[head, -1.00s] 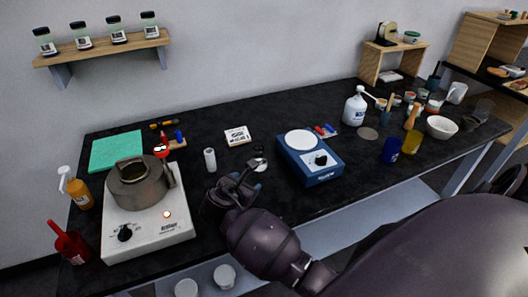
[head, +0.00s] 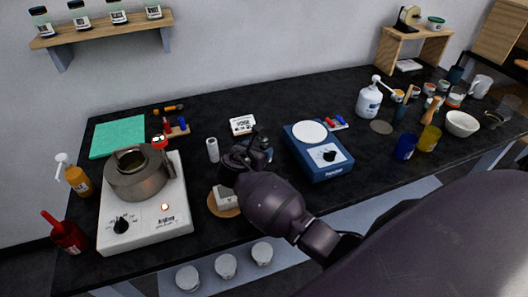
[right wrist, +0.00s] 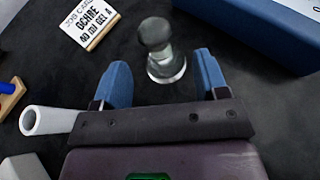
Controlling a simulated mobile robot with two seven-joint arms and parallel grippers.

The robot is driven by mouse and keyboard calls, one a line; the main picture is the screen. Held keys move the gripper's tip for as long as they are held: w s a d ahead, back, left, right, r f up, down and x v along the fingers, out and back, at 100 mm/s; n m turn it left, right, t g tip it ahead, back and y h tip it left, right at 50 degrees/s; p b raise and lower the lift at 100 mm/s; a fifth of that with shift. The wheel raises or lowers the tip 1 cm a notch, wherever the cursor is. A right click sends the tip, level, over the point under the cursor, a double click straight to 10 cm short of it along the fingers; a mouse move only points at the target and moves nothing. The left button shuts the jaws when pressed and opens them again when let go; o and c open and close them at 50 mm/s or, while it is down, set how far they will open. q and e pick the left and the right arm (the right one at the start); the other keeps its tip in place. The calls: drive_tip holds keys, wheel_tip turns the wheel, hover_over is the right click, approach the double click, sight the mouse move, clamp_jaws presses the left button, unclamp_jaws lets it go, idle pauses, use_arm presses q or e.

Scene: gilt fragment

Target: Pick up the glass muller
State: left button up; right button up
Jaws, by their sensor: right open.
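The glass muller (right wrist: 160,48) stands upright on the dark bench in the right wrist view, a clear glass piece with a rounded knob on top and a wider foot. My right gripper (right wrist: 162,76) is open, its two blue fingertips apart. The muller stands just beyond the fingertips, in line with the gap between them, and I see no contact. In the head view my right gripper (head: 260,143) is at the muller and hides most of it; only a small part (head: 268,154) shows. My left gripper is not in view.
A small white labelled block (right wrist: 90,22) lies beyond the left finger. A white cylinder (head: 212,150) stands left of the gripper. A hotplate (head: 150,222) bears a metal pot (head: 138,178). A round wooden board (head: 216,208) lies nearer.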

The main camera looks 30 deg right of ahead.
sight(262, 145)
drive_tip(key=shift+x, duration=2.7)
drive_tip(key=shift+w+r, duration=0.1)
drive_tip(key=shift+r, duration=0.05)
drive_tip(key=c, duration=1.2)
drive_tip(key=shift+o, duration=0.2)
